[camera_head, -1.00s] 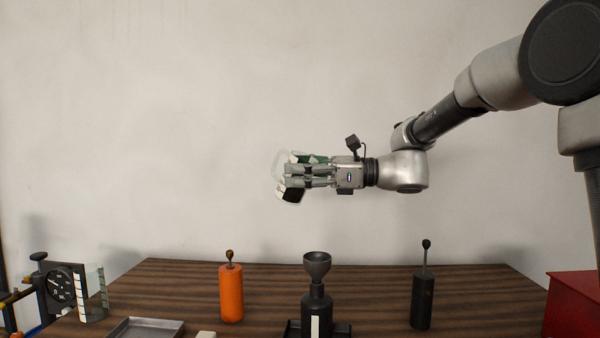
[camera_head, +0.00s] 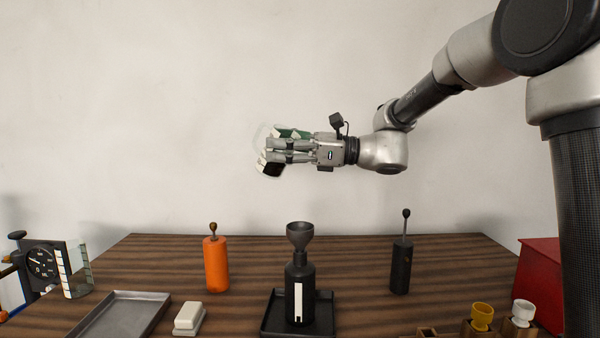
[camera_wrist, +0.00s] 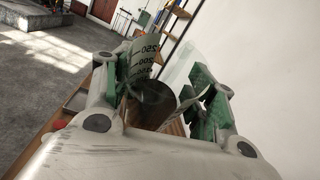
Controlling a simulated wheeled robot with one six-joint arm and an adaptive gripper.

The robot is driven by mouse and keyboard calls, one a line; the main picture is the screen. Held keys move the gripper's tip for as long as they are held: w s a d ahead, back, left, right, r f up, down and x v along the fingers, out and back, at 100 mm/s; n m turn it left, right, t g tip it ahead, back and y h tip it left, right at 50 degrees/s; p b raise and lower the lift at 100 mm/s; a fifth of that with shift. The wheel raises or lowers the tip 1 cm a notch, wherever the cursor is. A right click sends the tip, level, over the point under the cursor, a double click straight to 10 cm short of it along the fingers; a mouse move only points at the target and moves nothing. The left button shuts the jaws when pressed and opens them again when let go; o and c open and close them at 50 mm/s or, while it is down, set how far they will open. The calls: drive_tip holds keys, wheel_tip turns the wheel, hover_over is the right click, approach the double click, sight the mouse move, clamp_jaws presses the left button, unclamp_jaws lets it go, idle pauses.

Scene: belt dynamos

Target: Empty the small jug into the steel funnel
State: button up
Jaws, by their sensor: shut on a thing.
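My gripper (camera_head: 272,150) is shut on a clear jug (camera_head: 261,135) and holds it high above the table, up and to the left of the funnel. In the wrist view the jug (camera_wrist: 180,64) sits between the green finger pads and carries marks such as 250 and 200. A dark brown content shows low in it. In the head view my fingers hide most of the jug, and its exact tilt is hard to tell. The grey steel funnel (camera_head: 299,236) stands in the neck of a dark bottle (camera_head: 300,286) with a white strip.
The bottle stands on a black tray (camera_head: 268,325). An orange cylinder (camera_head: 216,264) and a black cylinder (camera_head: 401,266) flank it. A metal tray (camera_head: 120,312), a white block (camera_head: 188,318), a gauge (camera_head: 42,263), small cups (camera_head: 482,315) and a red box (camera_head: 540,280) stand around.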

idle(0.5)
drive_tip(key=shift+f+y, duration=0.25)
drive_tip(key=shift+y, duration=0.15)
drive_tip(key=shift+f, duration=0.1)
idle(0.7)
drive_tip(key=shift+f+n, duration=0.15)
drive_tip(key=shift+n, duration=0.15)
drive_tip(key=shift+y, duration=0.4)
drive_tip(key=shift+f+n+y, duration=0.15)
drive_tip(key=shift+n+y, duration=0.15)
idle(0.9)
drive_tip(key=shift+y, duration=0.5)
